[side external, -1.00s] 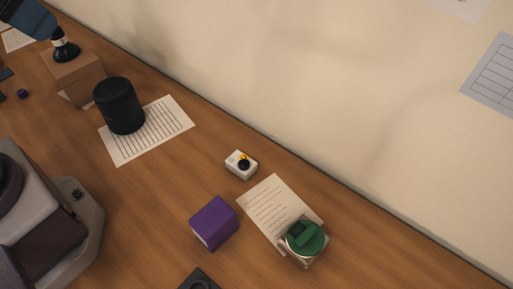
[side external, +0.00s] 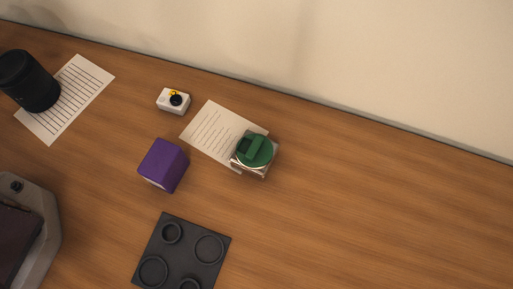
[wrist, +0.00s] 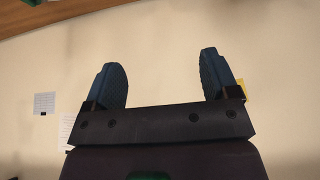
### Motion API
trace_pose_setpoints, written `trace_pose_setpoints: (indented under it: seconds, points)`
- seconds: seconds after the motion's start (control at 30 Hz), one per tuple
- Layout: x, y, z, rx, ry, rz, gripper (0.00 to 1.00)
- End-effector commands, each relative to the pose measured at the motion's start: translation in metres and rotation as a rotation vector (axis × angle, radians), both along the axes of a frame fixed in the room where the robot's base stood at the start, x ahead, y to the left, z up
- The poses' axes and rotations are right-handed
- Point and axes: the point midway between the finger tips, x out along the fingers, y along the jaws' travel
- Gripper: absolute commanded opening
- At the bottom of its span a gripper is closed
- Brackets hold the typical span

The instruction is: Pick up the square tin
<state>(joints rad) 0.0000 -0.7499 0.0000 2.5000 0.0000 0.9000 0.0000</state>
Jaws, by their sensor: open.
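A small square, light-sided tin (side external: 249,172) stands on the wooden table in the side external view, at the right corner of a printed sheet. A round green piece (side external: 255,149) with a raised bar sits on top and hides most of its upper face. My gripper (wrist: 162,66) shows only in the wrist view. Its two blue ribbed fingers are wide apart with nothing between them. The wrist view faces mostly wall, and the tin cannot be made out there.
A purple box (side external: 163,165) stands left of the tin. A small white block (side external: 173,102) with a black knob, a black cylinder (side external: 29,82) and a dark plate with rings (side external: 195,237) are around it. The table right of the tin is clear.

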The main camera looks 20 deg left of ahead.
Motion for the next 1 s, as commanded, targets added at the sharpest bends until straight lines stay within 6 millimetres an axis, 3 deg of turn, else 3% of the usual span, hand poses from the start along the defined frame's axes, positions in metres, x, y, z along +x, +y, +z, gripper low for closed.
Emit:
trace_pose_setpoints:
  seconds: [0.03, 0.07, 0.33, 0.53, 0.77, 1.0]
  points:
    - [0.0, 0.0, 0.0, 0.0, 0.0, 0.0, 0.93]
    - [0.0, 0.0, 0.0, 0.0, 0.0, 0.0, 1.0]
    - [0.001, -0.002, -0.003, 0.0, 0.016, -0.008, 1.0]
    - [0.014, -0.017, -0.035, 0.003, 0.192, -0.061, 1.0]
    - [0.039, -0.076, -0.084, -0.161, 0.465, -0.074, 1.0]
    - [0.055, -0.158, -0.14, -0.413, 0.754, 0.05, 1.0]
